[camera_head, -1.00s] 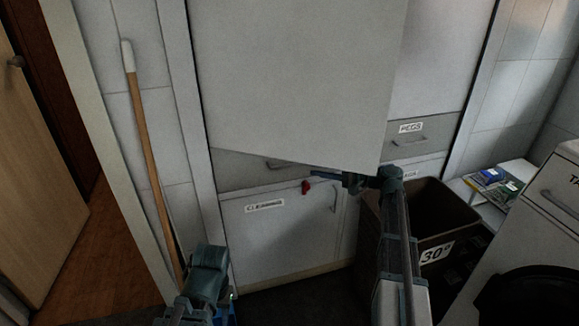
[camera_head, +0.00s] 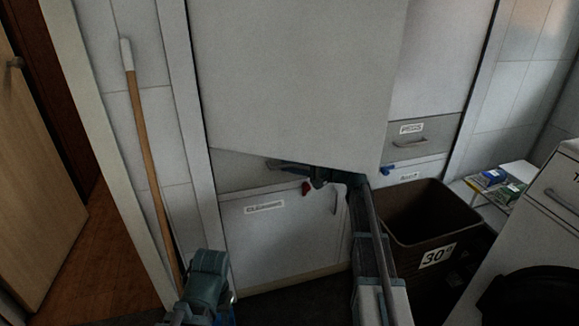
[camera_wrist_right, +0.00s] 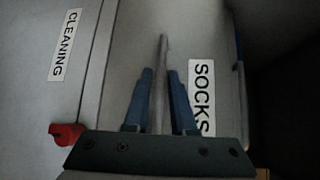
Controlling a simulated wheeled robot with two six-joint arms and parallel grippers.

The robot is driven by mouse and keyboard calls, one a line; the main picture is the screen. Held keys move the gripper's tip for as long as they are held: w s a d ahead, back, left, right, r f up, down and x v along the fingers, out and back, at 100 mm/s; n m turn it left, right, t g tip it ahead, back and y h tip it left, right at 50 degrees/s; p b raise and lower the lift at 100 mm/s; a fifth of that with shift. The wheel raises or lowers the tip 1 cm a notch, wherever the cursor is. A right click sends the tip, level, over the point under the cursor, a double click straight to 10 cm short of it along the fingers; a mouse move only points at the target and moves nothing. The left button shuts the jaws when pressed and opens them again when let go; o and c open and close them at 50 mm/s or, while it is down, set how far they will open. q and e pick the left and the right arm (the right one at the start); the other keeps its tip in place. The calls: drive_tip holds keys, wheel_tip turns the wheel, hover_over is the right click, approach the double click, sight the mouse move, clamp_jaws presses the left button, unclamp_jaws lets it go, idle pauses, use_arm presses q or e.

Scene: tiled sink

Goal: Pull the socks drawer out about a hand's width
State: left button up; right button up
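The socks drawer front (camera_wrist_right: 205,30) shows in the right wrist view with its white SOCKS label (camera_wrist_right: 202,97). Its bar handle (camera_wrist_right: 162,60) runs between the two blue fingers of my right gripper (camera_wrist_right: 160,72), which look slightly apart with the handle between them. In the head view the drawer is the grey front (camera_head: 235,172) above the CLEANING door, partly hidden by a large pale panel. My right gripper (camera_head: 290,167) is at its handle there, under the panel's lower edge. My left gripper (camera_head: 230,297) is low at the bottom; its fingers are unclear.
The CLEANING door (camera_head: 285,240) lies below, with a red piece (camera_head: 306,187) at its top. The large pale panel (camera_head: 300,80) hangs over the drawer. A brown bin (camera_head: 420,225) stands right of my right arm. A wooden-handled pole (camera_head: 146,150) leans at left.

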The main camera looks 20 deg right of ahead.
clamp_jaws()
idle(1.3)
